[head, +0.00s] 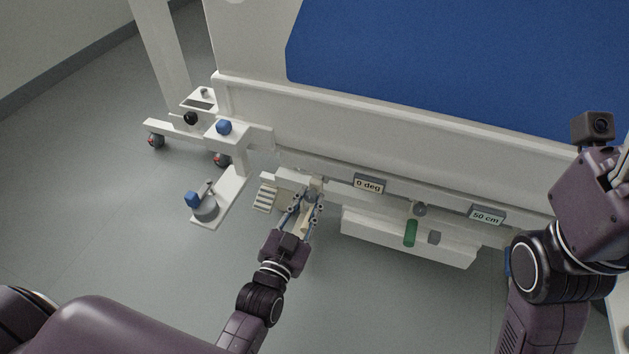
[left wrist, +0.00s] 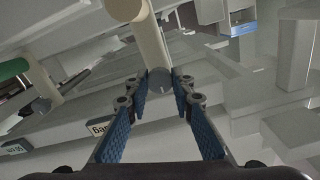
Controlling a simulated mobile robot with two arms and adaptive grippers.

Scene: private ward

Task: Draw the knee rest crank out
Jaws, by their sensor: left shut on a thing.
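The knee rest crank has a cream cylindrical handle (head: 305,216) under the bed's side rail, left of the "0 deg" label (head: 368,184). The crank's inner part is hidden behind the gripper and rail. My right gripper (head: 618,172) is partly cut off at the right edge, away from the crank.
A green crank handle (head: 411,233) and the "50 cm" label (head: 487,215) are to the right along the bed. A white bracket with a blue knob (head: 192,199) juts out at the left. The grey floor (head: 130,235) in front is clear.

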